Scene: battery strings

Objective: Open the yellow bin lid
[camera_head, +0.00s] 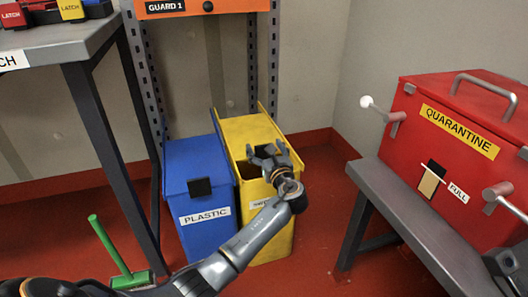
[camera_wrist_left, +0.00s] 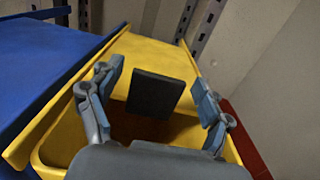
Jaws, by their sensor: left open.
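The yellow bin (camera_head: 268,232) stands on the floor beside the blue bin. Its yellow lid (camera_head: 246,130) is tilted up at the back, and a dark opening shows in front of it. In the left wrist view the lid (camera_wrist_left: 150,55) carries a black tab (camera_wrist_left: 155,95) at its front edge, above the dark opening. My left gripper (camera_head: 270,152) is over the bin's opening. Its fingers are open, one on each side of the tab in the left wrist view (camera_wrist_left: 158,100), and hold nothing. A dark grey part of my right arm shows at the lower right edge; its jaws cannot be made out.
The blue bin (camera_head: 203,228) marked PLASTIC stands close on the left with its lid down. A grey table (camera_head: 58,42) is at the left. A red QUARANTINE box (camera_head: 455,165) sits on a grey bench (camera_head: 400,215) at the right. A green-handled tool (camera_head: 110,245) stands at the lower left.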

